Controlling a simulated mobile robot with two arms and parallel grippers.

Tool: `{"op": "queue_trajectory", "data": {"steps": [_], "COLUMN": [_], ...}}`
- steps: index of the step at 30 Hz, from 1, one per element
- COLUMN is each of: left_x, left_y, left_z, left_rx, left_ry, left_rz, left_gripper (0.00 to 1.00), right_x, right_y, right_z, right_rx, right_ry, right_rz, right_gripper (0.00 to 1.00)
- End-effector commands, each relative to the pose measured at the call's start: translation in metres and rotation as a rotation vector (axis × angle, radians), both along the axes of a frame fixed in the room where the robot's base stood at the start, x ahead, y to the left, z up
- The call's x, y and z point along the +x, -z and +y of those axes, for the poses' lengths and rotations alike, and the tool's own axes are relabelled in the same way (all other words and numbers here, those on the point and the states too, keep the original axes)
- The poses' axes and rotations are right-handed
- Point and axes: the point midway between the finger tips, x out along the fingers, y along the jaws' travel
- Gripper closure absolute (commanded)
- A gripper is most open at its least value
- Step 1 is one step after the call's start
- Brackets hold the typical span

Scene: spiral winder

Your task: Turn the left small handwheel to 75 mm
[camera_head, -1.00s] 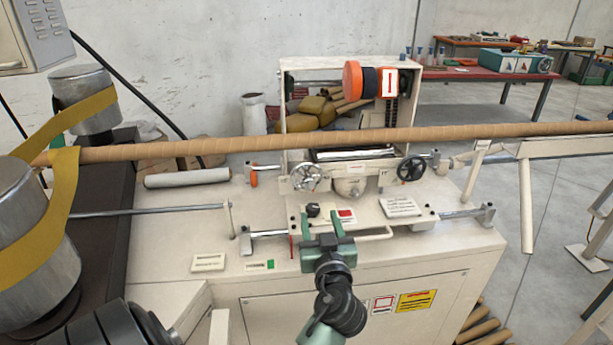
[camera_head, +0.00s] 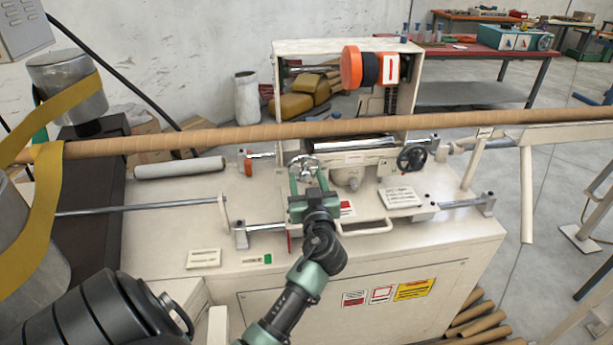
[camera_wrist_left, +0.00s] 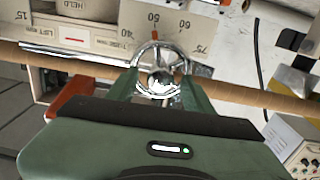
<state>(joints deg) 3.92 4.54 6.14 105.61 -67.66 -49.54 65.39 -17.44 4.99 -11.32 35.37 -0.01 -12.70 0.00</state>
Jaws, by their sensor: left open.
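The left small handwheel (camera_head: 304,168) is a shiny metal wheel on the front of the cream carriage. It also shows in the left wrist view (camera_wrist_left: 160,72), in front of a pale dial (camera_wrist_left: 178,32) with numbers, among them 60 and 75. My right gripper is not in view.
A black handwheel (camera_head: 411,159) is to the right on the same carriage. A long brown paper tube (camera_head: 230,137) crosses above and behind the wheels. A cream bar handle (camera_head: 368,229) sticks out in front. A white plate (camera_head: 399,197) lies on the carriage.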

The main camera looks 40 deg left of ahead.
Motion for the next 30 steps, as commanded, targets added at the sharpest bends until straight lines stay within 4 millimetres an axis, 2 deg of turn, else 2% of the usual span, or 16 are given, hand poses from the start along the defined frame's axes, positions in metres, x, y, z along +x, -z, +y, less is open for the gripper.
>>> {"op": "queue_trajectory", "data": {"steps": [8,9,14,15,23,30], "left_x": [0.002,0.002,0.002,0.002,0.002,0.001], "left_y": [0.001,0.001,0.001,0.001,0.001,0.002], "left_z": [0.003,0.003,0.003,0.003,0.003,0.003], "left_rx": [-0.001,-0.001,-0.001,0.0,0.012,0.077], "left_ry": [0.0,0.0,-0.001,-0.001,-0.001,-0.002], "left_rz": [0.001,0.001,0.001,0.001,0.016,0.098], "left_gripper": [0.49,0.52,0.96,1.0,1.0,1.0], "right_x": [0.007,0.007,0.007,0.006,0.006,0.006], "right_y": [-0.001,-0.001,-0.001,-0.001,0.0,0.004], "right_z": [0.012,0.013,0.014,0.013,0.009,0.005], "right_rx": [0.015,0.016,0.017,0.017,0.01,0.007], "right_ry": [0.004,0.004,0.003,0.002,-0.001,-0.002], "right_rz": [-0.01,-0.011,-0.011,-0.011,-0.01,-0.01], "right_gripper": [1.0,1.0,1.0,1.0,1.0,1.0]}}
